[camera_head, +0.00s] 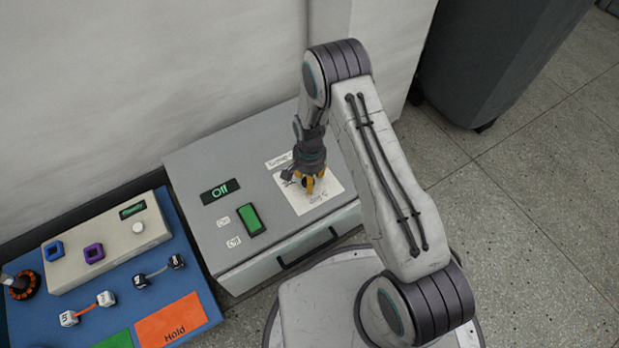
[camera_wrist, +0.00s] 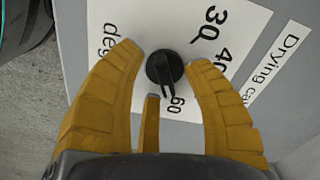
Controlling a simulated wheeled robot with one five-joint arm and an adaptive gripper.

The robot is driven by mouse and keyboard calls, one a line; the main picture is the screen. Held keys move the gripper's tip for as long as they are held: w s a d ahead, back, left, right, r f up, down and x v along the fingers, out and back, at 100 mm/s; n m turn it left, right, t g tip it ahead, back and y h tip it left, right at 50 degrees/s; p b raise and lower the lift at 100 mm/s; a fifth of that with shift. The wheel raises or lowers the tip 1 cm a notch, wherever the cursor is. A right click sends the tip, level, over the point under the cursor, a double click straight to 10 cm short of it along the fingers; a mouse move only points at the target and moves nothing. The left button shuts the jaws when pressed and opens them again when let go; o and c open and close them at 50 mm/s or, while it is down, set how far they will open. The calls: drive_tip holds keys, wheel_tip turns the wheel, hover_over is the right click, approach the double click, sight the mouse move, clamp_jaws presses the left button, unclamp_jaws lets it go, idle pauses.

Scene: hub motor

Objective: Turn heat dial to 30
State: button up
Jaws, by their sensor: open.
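The heat dial is a small black round knob (camera_wrist: 165,68) with a raised bar, on a white label plate (camera_wrist: 125,18) marked with 30, 40 and 60. Its bar runs toward the 60 side in the wrist view; which end is the pointer I cannot tell. In the head view my gripper (camera_head: 309,184) is over the white plate (camera_head: 325,200) on top of the grey box and hides most of the dial.
The grey box (camera_head: 195,160) has a display (camera_head: 220,191) reading Off, a green switch (camera_head: 251,220) and a front handle (camera_head: 308,248). Left of it is a blue board (camera_head: 190,265) with blocks and an orange Hold area (camera_head: 171,320). A wall stands behind; a dark bin (camera_head: 495,60) stands back right.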

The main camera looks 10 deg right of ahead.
drive_tip(key=shift+c, duration=0.3)
clamp_jaws()
